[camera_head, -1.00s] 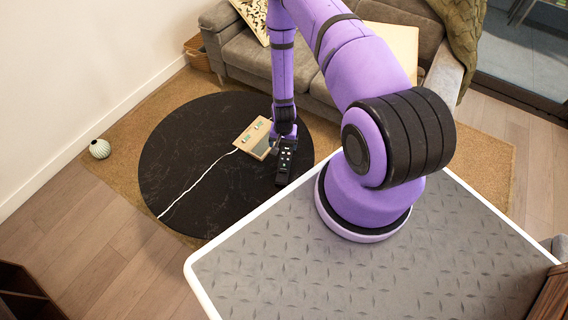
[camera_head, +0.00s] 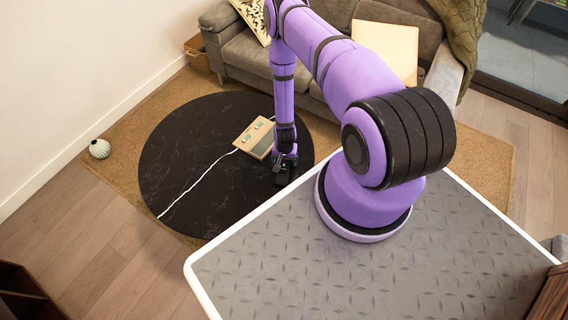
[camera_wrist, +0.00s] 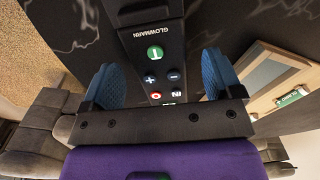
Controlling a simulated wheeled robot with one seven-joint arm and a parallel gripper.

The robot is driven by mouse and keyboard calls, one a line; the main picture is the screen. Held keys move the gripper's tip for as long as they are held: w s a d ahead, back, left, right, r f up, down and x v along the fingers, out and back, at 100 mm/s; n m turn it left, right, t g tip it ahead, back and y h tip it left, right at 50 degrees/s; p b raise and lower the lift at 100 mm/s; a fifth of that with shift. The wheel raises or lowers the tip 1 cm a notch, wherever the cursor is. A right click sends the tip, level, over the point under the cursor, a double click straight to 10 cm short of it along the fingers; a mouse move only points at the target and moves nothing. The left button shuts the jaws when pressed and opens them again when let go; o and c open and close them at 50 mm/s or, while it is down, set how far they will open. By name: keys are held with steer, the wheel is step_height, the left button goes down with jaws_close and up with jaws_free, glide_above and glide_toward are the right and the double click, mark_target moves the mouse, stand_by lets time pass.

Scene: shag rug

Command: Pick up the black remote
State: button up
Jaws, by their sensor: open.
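The black remote (camera_wrist: 155,34) lies on the round black table and shows its buttons in the wrist view, with the word GLOWMARN on it. In the head view only a small part of the remote (camera_head: 281,178) shows below my gripper (camera_head: 285,163). In the wrist view my gripper (camera_wrist: 160,80) is open, with one blue fingertip on either side of the remote. The remote's lower end is hidden behind the gripper's dark bar. I cannot tell whether the fingertips touch it.
The round black table (camera_head: 185,165) also holds a tan device (camera_head: 254,140) with a white cord (camera_head: 195,184), close to the left of my gripper. A grey sofa (camera_head: 240,60) stands behind. The table's left part is mostly clear.

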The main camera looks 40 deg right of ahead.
steer(key=shift+f, duration=0.55)
steer(key=c, duration=1.1)
steer(key=shift+r, duration=0.2)
